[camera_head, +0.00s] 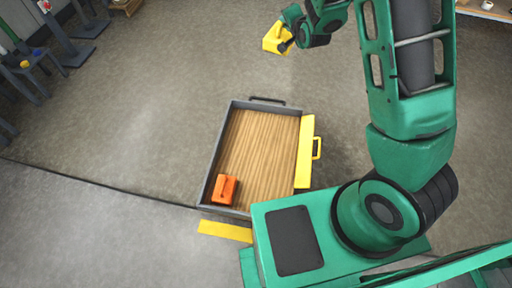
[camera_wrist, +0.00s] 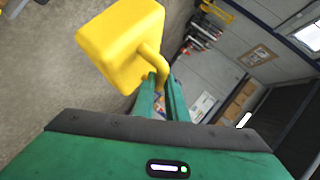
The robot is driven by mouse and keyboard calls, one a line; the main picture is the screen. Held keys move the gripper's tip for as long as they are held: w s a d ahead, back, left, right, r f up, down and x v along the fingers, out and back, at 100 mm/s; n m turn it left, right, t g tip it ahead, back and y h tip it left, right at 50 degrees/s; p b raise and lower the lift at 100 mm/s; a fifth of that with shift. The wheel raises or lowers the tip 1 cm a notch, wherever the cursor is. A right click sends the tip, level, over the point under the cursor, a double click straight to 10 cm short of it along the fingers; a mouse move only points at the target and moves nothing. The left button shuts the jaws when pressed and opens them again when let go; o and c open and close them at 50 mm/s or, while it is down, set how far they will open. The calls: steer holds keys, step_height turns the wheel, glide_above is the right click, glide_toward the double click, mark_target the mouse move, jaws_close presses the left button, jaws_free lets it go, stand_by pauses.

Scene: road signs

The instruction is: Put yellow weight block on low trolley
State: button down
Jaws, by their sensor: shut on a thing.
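The yellow weight block (camera_head: 275,38) is held in the air in my gripper (camera_head: 287,45), beyond the far end of the low trolley. In the wrist view the yellow weight block (camera_wrist: 122,40) hangs by its handle between the fingers of my gripper (camera_wrist: 160,82), which are shut on that handle. The low trolley (camera_head: 262,135) has a wooden bed, grey rims and yellow side flaps. It stands on the floor in front of my base. An orange block (camera_head: 225,189) sits in its near left corner. The rest of the bed is bare.
Several dark stands (camera_head: 75,50) are at the far left. A shelf edge (camera_head: 485,10) shows at the top right. The grey floor (camera_head: 150,110) around the trolley is clear on the left and far sides.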

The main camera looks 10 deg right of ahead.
mark_target(269, 50)
steer(key=shift+d, duration=0.6)
steer(key=a+f+n+y, duration=0.1)
steer(key=a+f, duration=0.2)
steer(key=f, duration=0.5)
steer(key=w+a+f+n+y, duration=0.1)
steer(key=a+f, duration=0.3)
steer(key=f, duration=0.5)
steer(key=a+f+n+y, duration=0.1)
steer(key=a+f, duration=0.2)
steer(key=f, duration=0.5)
steer(key=s+a+f, duration=0.1)
steer(key=s+f, duration=0.6)
steer(key=f, duration=0.6)
steer(key=s+a+f, duration=0.1)
steer(key=s+f, duration=0.6)
steer(key=f, duration=0.5)
steer(key=shift+g, duration=0.3)
steer(key=shift+w+d+f, duration=1)
steer(key=shift+w+f, duration=0.75)
steer(key=shift+f, duration=0.15)
steer(key=shift+w+d+f, duration=1)
steer(key=shift+w+f, duration=0.75)
steer(key=shift+f, duration=0.15)
steer(key=shift+w+d+f, duration=1)
steer(key=shift+w+f, duration=0.75)
steer(key=shift+f, duration=0.15)
